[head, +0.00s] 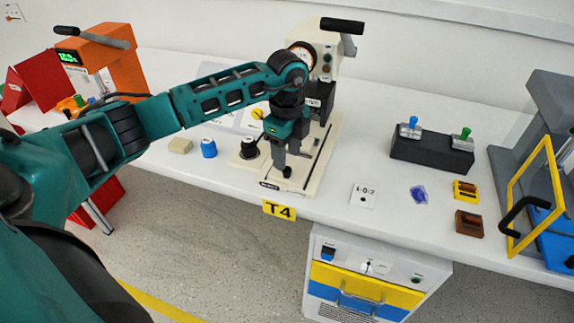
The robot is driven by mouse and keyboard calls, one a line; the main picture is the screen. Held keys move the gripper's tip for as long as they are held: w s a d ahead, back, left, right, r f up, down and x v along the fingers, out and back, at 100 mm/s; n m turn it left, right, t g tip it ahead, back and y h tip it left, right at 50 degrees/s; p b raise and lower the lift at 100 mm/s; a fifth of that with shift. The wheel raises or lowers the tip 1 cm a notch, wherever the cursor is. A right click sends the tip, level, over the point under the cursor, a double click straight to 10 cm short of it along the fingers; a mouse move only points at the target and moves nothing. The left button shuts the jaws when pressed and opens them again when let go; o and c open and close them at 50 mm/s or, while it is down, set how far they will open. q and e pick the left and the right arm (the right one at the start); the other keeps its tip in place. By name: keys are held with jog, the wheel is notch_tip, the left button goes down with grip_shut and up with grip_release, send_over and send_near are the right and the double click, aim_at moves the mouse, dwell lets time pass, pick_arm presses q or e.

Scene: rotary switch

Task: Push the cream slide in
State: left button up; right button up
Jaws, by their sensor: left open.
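A cream press-like machine (326,40) with a black lever stands on the white table, on a long cream base (322,165). A small cream slide-like plate (240,164) with a black knob (248,147) sits at the base's left side; I cannot tell for sure whether it is joined to the base. My left gripper (284,170) points down over the front left part of the base, just right of the knob. It is open, with nothing visible between its fingers. My left arm hides part of the machine and base. My right gripper is out of view.
A blue cylinder (208,148) and a beige block (180,146) lie to the left. A black switch box (432,154) and a yellow-framed machine (530,195) stand to the right. A drawer cabinet (366,280) is below.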

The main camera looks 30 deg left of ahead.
aim_at(287, 169)
pick_arm(q)
jog(key=shift+f, duration=2.3)
grip_shut()
jog(key=shift+w, duration=0.1)
